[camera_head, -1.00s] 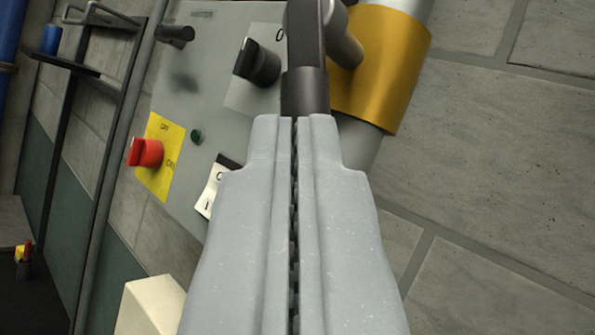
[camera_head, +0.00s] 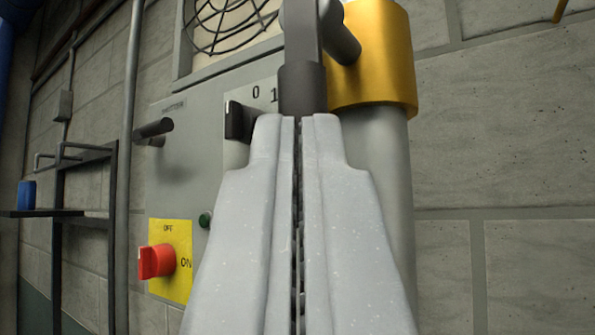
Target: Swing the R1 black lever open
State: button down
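The black lever (camera_head: 303,85) runs down from the top edge of the picture to my fingertips. A dark round stub (camera_head: 340,42) joins its upper part to the yellow-gold valve collar (camera_head: 381,55) on a grey vertical pipe (camera_head: 377,165). My gripper (camera_head: 297,120) has its two pale grey fingers pressed nearly together at the lever's lower end, with only a thin dark seam between them. It looks shut on the lever; the lever's tip is hidden behind and between the fingertips. No R1 marking shows.
A grey control panel (camera_head: 178,190) stands behind on the left, with a black 0/1 knob (camera_head: 236,120), a red switch (camera_head: 157,261) on a yellow plate and a fan grille (camera_head: 230,22). A dark rack with a blue container (camera_head: 27,195) is far left. Bare block wall (camera_head: 505,130) lies right.

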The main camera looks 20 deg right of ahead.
jog(key=shift+f, duration=0.1)
dwell(0.3)
jog(key=shift+s+a+f+b, duration=0.15)
jog(key=shift+s+b, duration=0.4)
jog(key=shift+b, duration=0.2)
jog(key=s+r+b+v, duration=0.1)
jog(key=b+v, duration=0.6)
jog(key=v, duration=0.4)
jog(key=shift+s+a, duration=0.25)
jog(key=shift+s, duration=0.3)
